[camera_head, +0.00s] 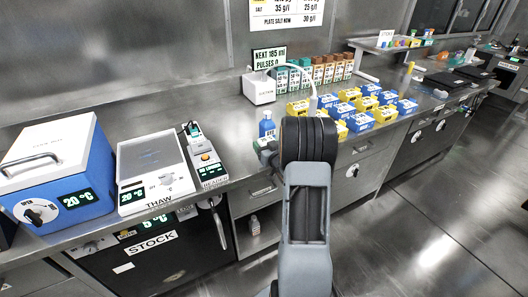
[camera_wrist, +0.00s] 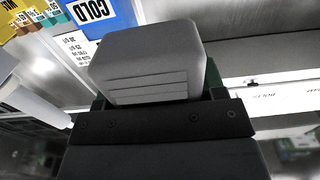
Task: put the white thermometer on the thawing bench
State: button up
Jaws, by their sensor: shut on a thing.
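The thawing bench (camera_head: 155,165) is a white unit marked THAW with a grey top plate and a 20 °C display, on the counter at left in the head view. Its plate looks bare. In the wrist view my gripper (camera_wrist: 158,95) is shut on a pale grey-white block with rounded corners and several fine lines, which looks like the white thermometer (camera_wrist: 150,60). Its display is not visible. In the head view my own arm hides the gripper and the held thing, well to the right of the thawing bench.
A blue box with a white lid (camera_head: 60,175) stands left of the thawing bench, and a reader device (camera_head: 203,155) stands right. A blue bottle (camera_head: 267,125) is near my arm. Blue and yellow boxes (camera_head: 355,105) fill the counter beyond. Bare counter lies between reader and bottle.

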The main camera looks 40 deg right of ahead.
jog(key=shift+f, duration=1.55)
jog(key=shift+f, duration=0.15)
jog(key=o, duration=0.9)
jog(key=shift+o, duration=0.2)
